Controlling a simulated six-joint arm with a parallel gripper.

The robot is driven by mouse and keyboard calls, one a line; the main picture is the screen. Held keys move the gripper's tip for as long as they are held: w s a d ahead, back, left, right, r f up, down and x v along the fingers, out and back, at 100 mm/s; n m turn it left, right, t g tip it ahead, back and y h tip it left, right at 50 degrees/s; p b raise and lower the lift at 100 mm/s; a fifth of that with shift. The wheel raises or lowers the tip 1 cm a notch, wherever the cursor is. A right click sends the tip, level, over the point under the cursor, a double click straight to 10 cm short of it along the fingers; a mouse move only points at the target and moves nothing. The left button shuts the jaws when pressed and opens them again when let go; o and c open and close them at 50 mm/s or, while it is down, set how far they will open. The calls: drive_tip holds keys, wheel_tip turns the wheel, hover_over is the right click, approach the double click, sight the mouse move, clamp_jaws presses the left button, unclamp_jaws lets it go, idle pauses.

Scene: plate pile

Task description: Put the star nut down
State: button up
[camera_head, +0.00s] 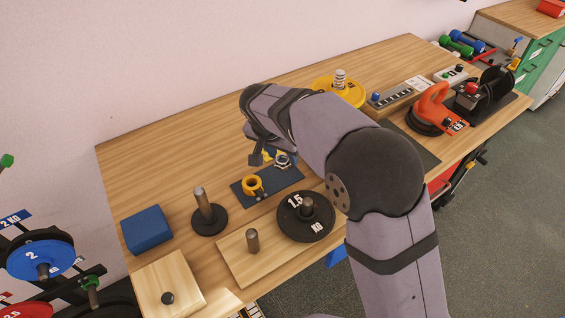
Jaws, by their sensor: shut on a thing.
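My gripper (270,159) hangs over the back edge of a small dark blue mat (284,183), with its dark fingers pointing down. It is shut on the star nut (282,161), a small silvery piece partly hidden by the fingers. A bit of yellow shows beside it; I cannot tell what that belongs to. Whether the nut touches the mat is too small to tell.
A peg on a round black base (209,222), a blue block (146,229) and a black 1.5 KG plate (305,222) on a wooden board stand nearby. The table's back left is clear.

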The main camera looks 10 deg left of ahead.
sight(283, 173)
drive_tip(key=shift+f+p, duration=0.3)
drive_tip(key=shift+f, duration=1.55)
drive_tip(key=shift+f, duration=0.1)
drive_tip(key=o, duration=1.1)
drive_tip(key=shift+c, duration=0.2)
drive_tip(key=shift+r, duration=0.2)
drive_tip(key=b+v, duration=0.1)
drive_tip(key=v, duration=1.1)
drive_tip(key=shift+f, duration=0.1)
